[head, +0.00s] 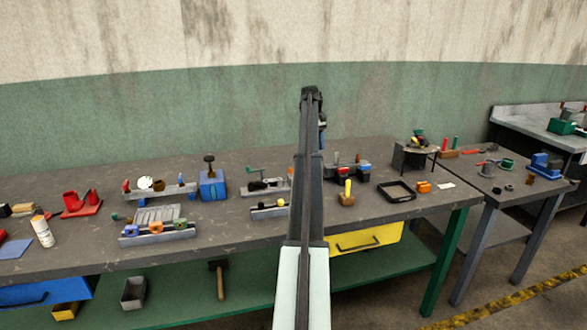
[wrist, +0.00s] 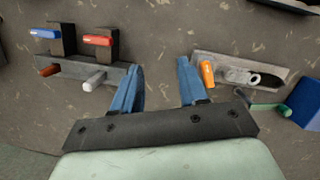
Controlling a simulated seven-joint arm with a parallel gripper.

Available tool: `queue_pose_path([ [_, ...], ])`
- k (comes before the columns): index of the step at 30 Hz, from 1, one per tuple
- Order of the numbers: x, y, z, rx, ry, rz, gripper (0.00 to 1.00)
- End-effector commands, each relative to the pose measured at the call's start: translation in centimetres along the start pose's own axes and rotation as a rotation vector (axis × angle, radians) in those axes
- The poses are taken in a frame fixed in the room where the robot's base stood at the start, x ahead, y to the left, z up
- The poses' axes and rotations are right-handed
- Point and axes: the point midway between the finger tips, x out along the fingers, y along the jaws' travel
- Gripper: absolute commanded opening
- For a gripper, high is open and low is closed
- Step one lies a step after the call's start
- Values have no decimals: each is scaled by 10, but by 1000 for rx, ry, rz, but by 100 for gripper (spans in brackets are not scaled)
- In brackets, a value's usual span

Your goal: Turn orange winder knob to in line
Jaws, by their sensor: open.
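The orange knob (wrist: 207,73) stands at the near left end of a grey metal fixture (wrist: 236,70) in the wrist view. A pale ring and a green crank (wrist: 268,108) are farther right on that fixture. My gripper (wrist: 159,67) is open and empty, its two blue fingers apart over bare table. The knob is just right of the right finger, with a small gap in the picture; I cannot tell the height difference. In the head view the fixture (head: 262,188) lies just left of my arm, which hides most of my gripper.
A second fixture (wrist: 72,68) with blue and red handles and a white peg stands left of my fingers. A blue block (wrist: 305,102) is at the right. In the head view, a black tray (head: 397,198) and a wooden block with a yellow peg (head: 347,196) stand right of my arm.

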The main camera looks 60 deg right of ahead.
Motion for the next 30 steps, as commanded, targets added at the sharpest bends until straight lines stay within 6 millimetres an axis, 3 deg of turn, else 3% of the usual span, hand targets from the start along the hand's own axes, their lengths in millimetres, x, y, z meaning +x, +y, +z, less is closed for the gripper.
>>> queue_pose_path([
  [1, 1, -10, 28, 1, 50, -8, 43],
  [3, -1, -20, 47, -12, 132, -20, 43],
  [6, -5, -45, 58, -53, 273, -34, 43],
  [11, -8, -73, 41, -119, 468, -53, 43],
  [15, -20, -75, 21, -150, 587, -48, 43],
  [20, -23, -71, 12, -163, 627, -23, 43],
  [30, 13, -74, -13, -168, 623, -22, 43],
])
